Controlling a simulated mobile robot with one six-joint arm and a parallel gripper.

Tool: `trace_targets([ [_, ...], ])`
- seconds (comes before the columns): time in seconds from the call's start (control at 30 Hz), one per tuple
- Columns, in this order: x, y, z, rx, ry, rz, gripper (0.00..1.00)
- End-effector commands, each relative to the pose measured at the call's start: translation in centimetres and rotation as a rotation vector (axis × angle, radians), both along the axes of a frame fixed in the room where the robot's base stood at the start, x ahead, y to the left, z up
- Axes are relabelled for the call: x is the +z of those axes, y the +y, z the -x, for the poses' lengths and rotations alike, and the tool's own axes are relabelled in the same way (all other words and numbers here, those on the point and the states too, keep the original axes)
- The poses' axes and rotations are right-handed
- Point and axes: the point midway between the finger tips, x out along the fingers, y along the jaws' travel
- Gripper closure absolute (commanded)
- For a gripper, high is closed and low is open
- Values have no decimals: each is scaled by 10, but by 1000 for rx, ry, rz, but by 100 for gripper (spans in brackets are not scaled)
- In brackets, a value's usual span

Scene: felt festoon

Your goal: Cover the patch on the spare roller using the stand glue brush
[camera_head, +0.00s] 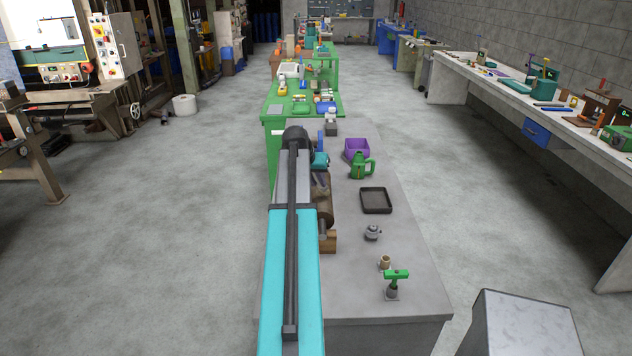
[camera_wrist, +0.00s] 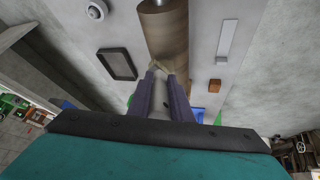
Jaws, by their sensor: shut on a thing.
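My gripper (camera_wrist: 165,78) shows in the wrist view, its purple fingers shut on a pale, narrow thing (camera_wrist: 158,68), apparently the glue brush. Its tip points at the brown spare roller (camera_wrist: 167,38) and is close to it; I cannot tell whether they touch. In the head view the roller (camera_head: 321,206) lies lengthwise on the grey bench, partly hidden behind my arm. My gripper is hidden there. I cannot make out the patch or any glue on it.
The grey bench (camera_head: 350,285) holds a black tray (camera_head: 376,200), a green can (camera_head: 360,166), a purple bin (camera_head: 356,149), a grey fitting (camera_head: 373,233), a brass piece (camera_head: 384,262) and a green T-handled piece (camera_head: 396,275). A wooden block (camera_head: 328,242) sits at the roller's near end.

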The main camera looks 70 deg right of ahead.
Motion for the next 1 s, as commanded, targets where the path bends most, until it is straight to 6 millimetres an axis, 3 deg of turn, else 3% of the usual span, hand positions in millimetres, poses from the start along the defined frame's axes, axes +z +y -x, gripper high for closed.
trace_targets([
  [1.0, -2, 9, -23, 0, -1, -1, 100],
])
